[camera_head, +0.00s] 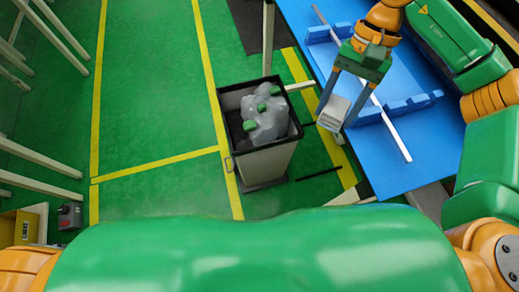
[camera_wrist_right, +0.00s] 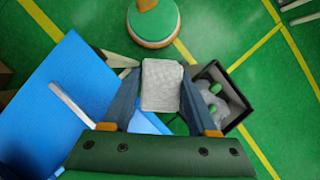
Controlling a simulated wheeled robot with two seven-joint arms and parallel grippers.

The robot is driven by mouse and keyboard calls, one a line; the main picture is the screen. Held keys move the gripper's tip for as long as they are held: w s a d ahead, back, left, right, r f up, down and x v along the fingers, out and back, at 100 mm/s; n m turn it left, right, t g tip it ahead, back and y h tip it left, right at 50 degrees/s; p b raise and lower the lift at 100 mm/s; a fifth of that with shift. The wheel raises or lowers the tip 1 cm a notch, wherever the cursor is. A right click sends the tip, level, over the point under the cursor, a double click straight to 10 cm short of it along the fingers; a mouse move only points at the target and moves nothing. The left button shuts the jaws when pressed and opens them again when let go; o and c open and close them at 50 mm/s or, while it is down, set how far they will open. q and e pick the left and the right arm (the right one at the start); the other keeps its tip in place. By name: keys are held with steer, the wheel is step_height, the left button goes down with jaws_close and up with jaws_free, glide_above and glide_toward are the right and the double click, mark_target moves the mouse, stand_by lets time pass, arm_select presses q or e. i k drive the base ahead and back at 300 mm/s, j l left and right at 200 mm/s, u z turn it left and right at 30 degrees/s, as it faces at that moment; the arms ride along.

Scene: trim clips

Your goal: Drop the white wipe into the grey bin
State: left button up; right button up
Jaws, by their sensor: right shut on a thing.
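The white wipe (camera_head: 334,113) is a small, pale folded pad. My right gripper (camera_head: 338,112) is shut on it, and in the right wrist view the wipe (camera_wrist_right: 161,85) sits between the two fingers. The gripper holds it above the left edge of the blue table, to the right of the bin and apart from it. The grey bin (camera_head: 262,164) stands on the floor left of the table, with an open dark rim. It also shows in the right wrist view (camera_wrist_right: 246,100), right of the fingers. My left gripper is not in view.
A crumpled clear bag with green pieces (camera_head: 265,116) lies inside the bin. The blue table (camera_head: 400,165) carries a long pale strip (camera_head: 392,133) across blue holders (camera_head: 413,104). A post (camera_head: 268,40) and short bar (camera_head: 300,87) stand by the bin.

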mark_target(262, 130)
steer(key=k+z, duration=0.1)
steer(key=i+j+z, duration=0.25)
steer(key=j, duration=0.2)
steer(key=j+z, duration=0.25)
steer(key=j, duration=0.25)
steer(key=i+j+z, duration=0.15)
steer(key=j+z, duration=0.15)
steer(key=j, duration=0.25)
steer(key=j+z, duration=0.25)
steer(key=j, duration=0.3)
steer(key=i+j+z, duration=0.3)
steer(key=i+j, duration=0.05)
